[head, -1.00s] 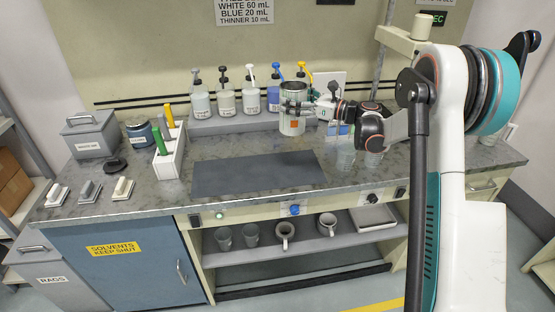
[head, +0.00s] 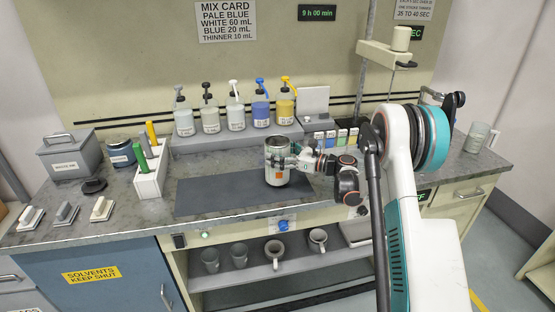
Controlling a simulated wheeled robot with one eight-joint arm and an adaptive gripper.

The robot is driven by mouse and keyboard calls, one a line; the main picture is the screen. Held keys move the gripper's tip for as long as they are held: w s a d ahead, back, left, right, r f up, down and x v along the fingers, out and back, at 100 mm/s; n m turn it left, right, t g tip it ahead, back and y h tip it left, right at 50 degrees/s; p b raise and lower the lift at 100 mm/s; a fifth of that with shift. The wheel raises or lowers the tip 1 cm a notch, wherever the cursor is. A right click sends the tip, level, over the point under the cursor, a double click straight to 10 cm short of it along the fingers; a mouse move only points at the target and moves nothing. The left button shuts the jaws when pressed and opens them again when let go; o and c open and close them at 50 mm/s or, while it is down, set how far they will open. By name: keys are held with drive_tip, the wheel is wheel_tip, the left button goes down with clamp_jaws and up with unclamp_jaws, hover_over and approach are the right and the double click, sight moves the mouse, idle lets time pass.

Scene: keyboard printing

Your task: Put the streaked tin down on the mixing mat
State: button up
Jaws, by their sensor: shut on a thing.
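The streaked tin (head: 277,176) is a grey metal can with an orange patch on its side. It is upright, over the right part of the dark grey mixing mat (head: 215,196) on the bench. I cannot tell whether its base touches the mat or hangs just above it. My gripper (head: 283,162) is shut on the tin from the right, around its upper half. The far fingertip is partly hidden by the tin.
Pump bottles (head: 236,114) stand on a raised shelf behind the mat. A white holder (head: 150,181) with coloured-handled tools stands left of it. Small coloured blocks (head: 330,139) are behind my gripper. The mat's left and middle are clear.

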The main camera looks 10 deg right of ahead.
drive_tip(key=shift+f, duration=0.95)
drive_tip(key=shift+r, duration=0.1)
drive_tip(key=o, duration=1.1)
drive_tip(key=shift+f, duration=0.25)
drive_tip(key=o, duration=0.4)
drive_tip(key=shift+r, duration=0.1)
drive_tip(key=shift+o, duration=0.2)
drive_tip(key=shift+d+r, duration=0.1)
drive_tip(key=shift+r, duration=0.05)
drive_tip(key=p+v, duration=0.1)
drive_tip(key=v, duration=0.6)
drive_tip(key=shift+s, duration=0.2)
